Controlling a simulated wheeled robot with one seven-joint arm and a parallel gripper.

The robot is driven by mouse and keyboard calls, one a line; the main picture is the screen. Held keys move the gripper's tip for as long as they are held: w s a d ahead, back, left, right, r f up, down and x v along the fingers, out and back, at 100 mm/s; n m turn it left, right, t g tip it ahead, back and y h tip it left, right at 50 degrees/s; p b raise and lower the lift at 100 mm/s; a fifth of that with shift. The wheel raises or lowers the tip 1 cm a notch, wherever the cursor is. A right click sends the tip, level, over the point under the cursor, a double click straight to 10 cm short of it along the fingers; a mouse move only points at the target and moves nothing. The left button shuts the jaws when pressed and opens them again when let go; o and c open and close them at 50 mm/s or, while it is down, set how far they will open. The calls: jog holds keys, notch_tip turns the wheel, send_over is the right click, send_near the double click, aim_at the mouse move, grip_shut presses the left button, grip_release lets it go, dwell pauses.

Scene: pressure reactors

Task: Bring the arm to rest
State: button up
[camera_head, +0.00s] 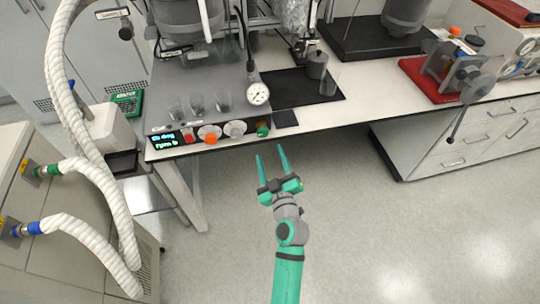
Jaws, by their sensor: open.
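My gripper (270,152) is open and empty, with its two green fingers spread and pointing up the picture. It shows against the floor in front of the bench (307,113), just below the bench's front edge. My arm reaches up from the bottom edge of the picture, slightly right of centre. Nothing is between the fingers, and I see no contact with the bench.
The reactor unit (205,85) stands on the bench with a gauge (258,93), small glasses and knobs. White hoses (100,175) hang at left beside a beige cabinet (75,245). A red-based device (435,80) stands right. Floor (400,240) is clear at lower right.

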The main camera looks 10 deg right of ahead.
jog(key=s+a+f+m+g+h, duration=0.1)
jog(key=s+a+f+m, duration=0.15)
jog(key=s+f, duration=0.45)
jog(key=s+a+f+m+g, duration=0.15)
jog(key=s+a, duration=0.25)
jog(key=s, duration=0.7)
jog(key=s+a+r, duration=0.2)
jog(key=s+a, duration=0.1)
jog(key=s, duration=0.8)
jog(key=s+a+r+m+y, duration=0.1)
jog(key=s+a+r, duration=0.1)
jog(key=s, duration=0.9)
jog(key=shift+a+r+m, duration=0.3)
jog(key=shift+a+r, duration=0.1)
jog(key=shift+r, duration=0.45)
